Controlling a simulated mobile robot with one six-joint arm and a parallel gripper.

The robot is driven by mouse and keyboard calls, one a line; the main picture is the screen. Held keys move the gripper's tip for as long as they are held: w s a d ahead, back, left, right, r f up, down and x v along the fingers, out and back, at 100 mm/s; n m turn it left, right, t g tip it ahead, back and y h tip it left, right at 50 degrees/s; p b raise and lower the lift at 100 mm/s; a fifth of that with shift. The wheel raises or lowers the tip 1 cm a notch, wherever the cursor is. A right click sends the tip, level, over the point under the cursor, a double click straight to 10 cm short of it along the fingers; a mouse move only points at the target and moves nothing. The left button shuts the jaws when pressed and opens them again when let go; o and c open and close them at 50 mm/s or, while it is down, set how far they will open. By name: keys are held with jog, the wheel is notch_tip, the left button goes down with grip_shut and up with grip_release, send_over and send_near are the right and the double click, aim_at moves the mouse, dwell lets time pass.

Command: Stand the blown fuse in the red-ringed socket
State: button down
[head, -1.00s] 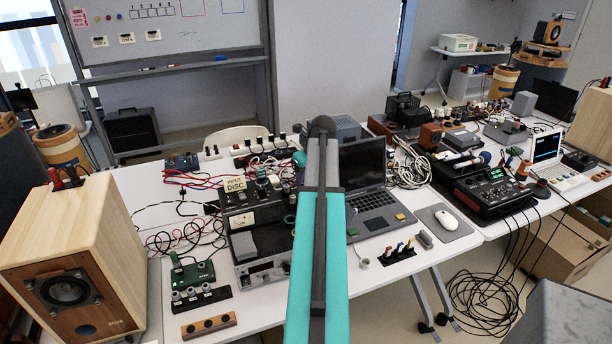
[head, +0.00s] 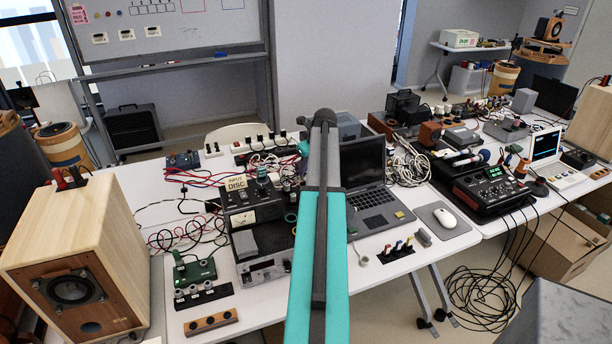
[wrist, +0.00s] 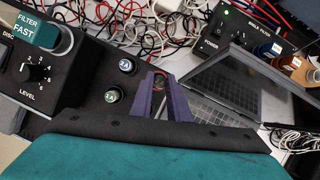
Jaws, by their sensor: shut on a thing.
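My gripper (wrist: 164,80) shows in the wrist view as two dark purple fingers, shut on a small, dark thing between the tips. It appears to be the blown fuse, mostly hidden by the fingers. A red ring (wrist: 160,71), likely of the socket, shows right at the fingertips. I cannot tell whether the fuse is in it or above it. Two fuses with labelled round tops, one blue (wrist: 126,66) and one green (wrist: 112,96), stand on the black panel left of the fingers. In the head view my arm hides the fingers.
A teal FILTER FAST block (wrist: 38,32) and a LEVEL knob (wrist: 29,73) are close on the left. An open laptop (wrist: 245,85) is close on the right, and a black power box (wrist: 235,32) stands behind it. Red and white cables (wrist: 120,20) lie loose beyond.

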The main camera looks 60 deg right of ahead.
jog(key=shift+f, duration=0.15)
jog(key=shift+f+p, duration=0.8)
jog(key=shift+f, duration=0.8)
jog(key=shift+f, duration=0.25)
jog(key=c, duration=1.7)
grip_release()
jog(key=shift+r, duration=0.3)
jog(key=shift+b+v, duration=1.45)
jog(key=shift+v, duration=4.55)
jog(key=shift+w, duration=0.1)
